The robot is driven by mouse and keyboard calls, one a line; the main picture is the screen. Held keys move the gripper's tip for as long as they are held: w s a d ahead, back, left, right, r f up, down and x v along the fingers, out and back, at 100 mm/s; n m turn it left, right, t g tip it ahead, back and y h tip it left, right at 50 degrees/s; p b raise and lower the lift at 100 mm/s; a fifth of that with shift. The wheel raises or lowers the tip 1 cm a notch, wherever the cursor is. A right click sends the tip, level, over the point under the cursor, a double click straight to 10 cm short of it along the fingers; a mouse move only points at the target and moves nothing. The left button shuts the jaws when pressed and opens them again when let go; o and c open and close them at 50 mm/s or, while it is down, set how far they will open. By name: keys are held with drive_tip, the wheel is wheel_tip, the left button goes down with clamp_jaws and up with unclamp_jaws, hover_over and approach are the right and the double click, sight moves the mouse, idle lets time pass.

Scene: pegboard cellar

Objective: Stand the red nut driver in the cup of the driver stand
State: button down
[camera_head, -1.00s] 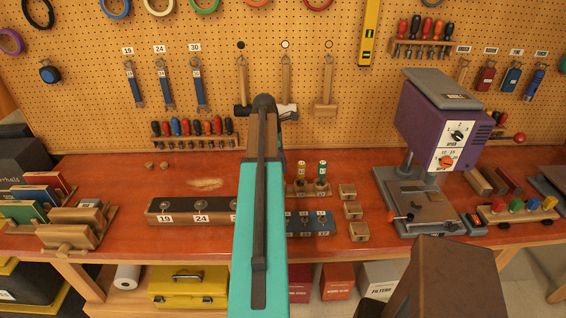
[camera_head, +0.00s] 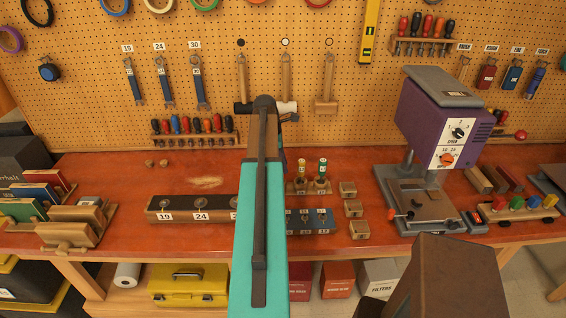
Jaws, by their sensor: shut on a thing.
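A small wooden stand (camera_head: 299,187) sits on the orange-red bench, just right of my teal arm, and may be the driver stand. The left part of the stand is behind my arm, so I cannot see any cup there. I cannot make out the red nut driver. My gripper is hidden behind my arm, which rises through the middle of the view.
A dark block with numbered labels (camera_head: 165,216) lies left of my arm. A blue socket tray (camera_head: 318,222) and small wooden blocks (camera_head: 354,208) lie to the right, before a purple drill press (camera_head: 431,130). A rack of coloured drivers (camera_head: 193,134) hangs behind.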

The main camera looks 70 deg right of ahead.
drive_tip(key=shift+w+a+b+x, duration=0.1)
drive_tip(key=shift+w+b+x, duration=0.2)
drive_tip(key=shift+x, duration=0.6)
drive_tip(key=shift+w+a+b+x, duration=0.1)
drive_tip(key=shift+b+x, duration=0.25)
drive_tip(key=shift+x, duration=0.55)
idle(0.4)
drive_tip(key=c, duration=1.4)
unclamp_jaws()
drive_tip(key=shift+o, duration=0.2)
drive_tip(key=shift+s+p+v, duration=0.25)
drive_tip(key=shift+p+v, duration=0.7)
drive_tip(key=shift+v, duration=0.3)
drive_tip(key=shift+d+r, duration=0.15)
drive_tip(key=shift+r, duration=3.6)
